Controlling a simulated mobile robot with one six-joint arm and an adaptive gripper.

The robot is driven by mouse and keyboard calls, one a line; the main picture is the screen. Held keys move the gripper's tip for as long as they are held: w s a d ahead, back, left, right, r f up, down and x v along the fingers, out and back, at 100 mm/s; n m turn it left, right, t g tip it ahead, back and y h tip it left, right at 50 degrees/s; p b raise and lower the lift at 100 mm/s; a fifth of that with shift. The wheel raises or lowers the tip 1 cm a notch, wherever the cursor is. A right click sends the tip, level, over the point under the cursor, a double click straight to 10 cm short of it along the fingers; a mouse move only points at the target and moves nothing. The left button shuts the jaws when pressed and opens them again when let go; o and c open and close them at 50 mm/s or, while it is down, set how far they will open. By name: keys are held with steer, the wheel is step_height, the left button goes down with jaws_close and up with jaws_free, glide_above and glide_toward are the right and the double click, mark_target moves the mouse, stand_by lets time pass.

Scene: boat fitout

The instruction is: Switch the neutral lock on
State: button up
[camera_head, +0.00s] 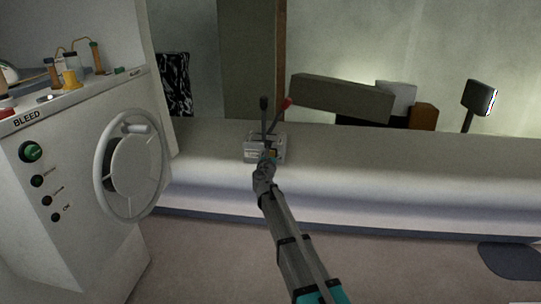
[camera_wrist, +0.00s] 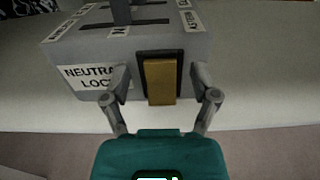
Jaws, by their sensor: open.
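The neutral lock is a yellow rocker switch (camera_wrist: 160,82) in a dark frame on the front of a grey control box (camera_wrist: 75,48). A label reading "NEUTRAL LOCK" (camera_wrist: 88,77) is beside it, partly covered by a finger. In the head view the box (camera_head: 250,150) sits on the pale ledge, with a black-knobbed lever (camera_head: 264,108) and a red-knobbed lever (camera_head: 283,107) rising from it. My gripper (camera_wrist: 161,78) is open and empty, its fingers on either side of the switch. I cannot tell whether they touch the box.
A white console (camera_head: 75,200) with a handwheel (camera_head: 135,165), a green button and several knobs stands at the left. The ledge (camera_head: 400,160) is clear right of the box. Behind it are a long grey box (camera_head: 340,97) and a dark screen on a post (camera_head: 480,97).

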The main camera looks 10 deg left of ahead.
steer(key=shift+c, duration=0.3)
jaws_close()
steer(key=shift+f+t+b, duration=0.2)
steer(key=shift+t+b, duration=0.1)
steer(key=shift+b, duration=0.3)
steer(key=t+b, duration=0.1)
steer(key=b, duration=0.2)
steer(key=t+b, duration=0.2)
steer(key=b, duration=0.1)
steer(key=shift+s+f, duration=0.2)
steer(key=shift+f, duration=0.2)
steer(key=shift+t+b, duration=0.3)
steer(key=shift+b, duration=0.1)
steer(key=shift+t+b, duration=0.3)
steer(key=shift+b, duration=0.1)
steer(key=shift+s, duration=0.1)
steer(key=shift+r, duration=0.1)
